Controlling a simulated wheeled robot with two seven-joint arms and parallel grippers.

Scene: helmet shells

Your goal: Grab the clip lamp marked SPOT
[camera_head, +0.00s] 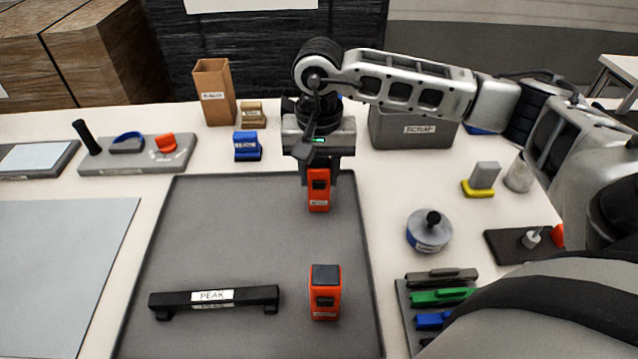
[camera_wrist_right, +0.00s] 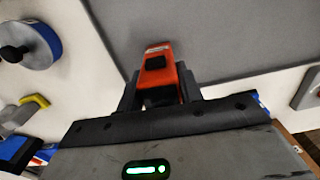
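My right gripper (camera_head: 318,176) points down over the back of the dark grey mat. Its fingers are closed on the sides of an orange clip lamp (camera_head: 319,201) with a black window and a small white label. In the right wrist view, this lamp (camera_wrist_right: 157,62) sits between the two fingertips (camera_wrist_right: 160,88), with no clear gap. I cannot tell if it touches the mat. A second orange clip lamp (camera_head: 325,300) with a dark grey top stands upright at the mat's front right. The labels on both lamps are too small to read. My left gripper is out of view.
A black bar labelled PEAK (camera_head: 214,298) lies on the mat (camera_head: 235,230). A grey SCRAP bin (camera_head: 413,131) stands behind right. A round grey-blue piece (camera_head: 430,232) and a rack of coloured clips (camera_head: 440,297) are to the right. Blue and tan blocks stand behind the mat.

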